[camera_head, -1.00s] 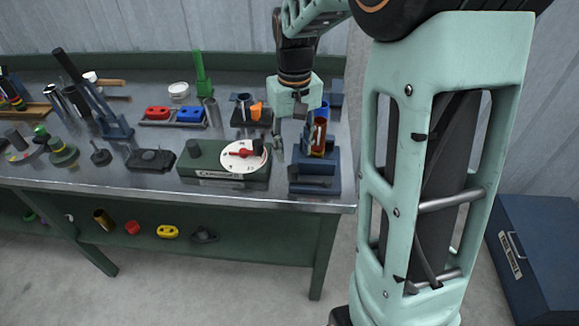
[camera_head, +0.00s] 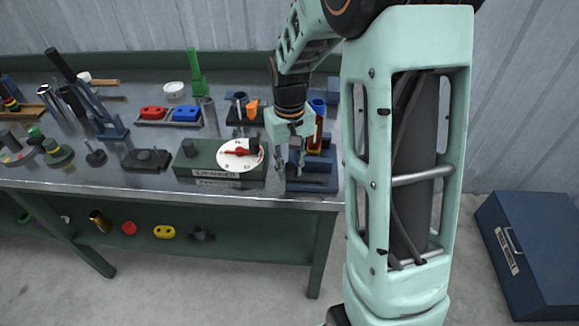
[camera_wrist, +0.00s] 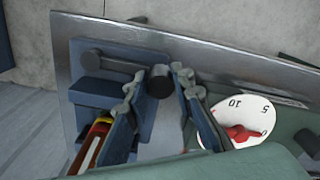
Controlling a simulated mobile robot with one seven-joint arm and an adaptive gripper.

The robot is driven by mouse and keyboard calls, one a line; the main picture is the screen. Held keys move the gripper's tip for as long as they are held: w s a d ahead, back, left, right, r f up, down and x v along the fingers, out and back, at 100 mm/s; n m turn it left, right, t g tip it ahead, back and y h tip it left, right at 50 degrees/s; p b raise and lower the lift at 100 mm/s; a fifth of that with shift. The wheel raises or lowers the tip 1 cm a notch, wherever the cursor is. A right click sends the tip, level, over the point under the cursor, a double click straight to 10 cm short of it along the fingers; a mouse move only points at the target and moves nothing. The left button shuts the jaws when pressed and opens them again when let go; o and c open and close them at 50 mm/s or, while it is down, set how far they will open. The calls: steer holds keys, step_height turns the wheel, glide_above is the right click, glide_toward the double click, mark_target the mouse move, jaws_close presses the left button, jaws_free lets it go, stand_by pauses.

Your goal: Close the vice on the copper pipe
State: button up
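The blue vice (camera_head: 318,184) stands at the right front end of the bench and also shows in the wrist view (camera_wrist: 142,98). The copper pipe (camera_head: 318,132) stands upright in it, partly hidden behind my gripper. In the wrist view, a copper-coloured piece with a yellow band (camera_wrist: 97,136) shows beside the left finger. A dark handle bar (camera_wrist: 112,62) with a round dark end (camera_wrist: 160,82) juts from the vice. My gripper (camera_head: 290,166) is open at the vice's left side. In the wrist view, its fingertips (camera_wrist: 155,82) appear on either side of the round end; contact is unclear.
A green box with a white dial and red pointer (camera_head: 240,154) stands close left of the vice. Red and blue parts (camera_head: 186,113) sit in a tray behind it. A green upright post (camera_head: 196,75) stands farther back. A blue toolbox (camera_head: 535,255) is on the floor at right.

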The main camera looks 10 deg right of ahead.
jaws_close()
steer(key=shift+s, duration=0.1)
steer(key=s+n, duration=0.1)
steer(key=n, duration=0.1)
steer(key=s+n, duration=0.1)
steer(key=shift+s+a+n, duration=0.2)
steer(key=shift+s+n, duration=0.15)
steer(key=shift+n, duration=0.05)
steer(key=s+d+n+p, duration=0.4)
steer(key=s+n, duration=0.3)
steer(key=n, duration=0.4)
steer(key=shift+s+d, duration=0.2)
steer(key=shift+s, duration=0.05)
steer(key=shift+n, duration=0.3)
steer(key=o, duration=0.6)
jaws_free()
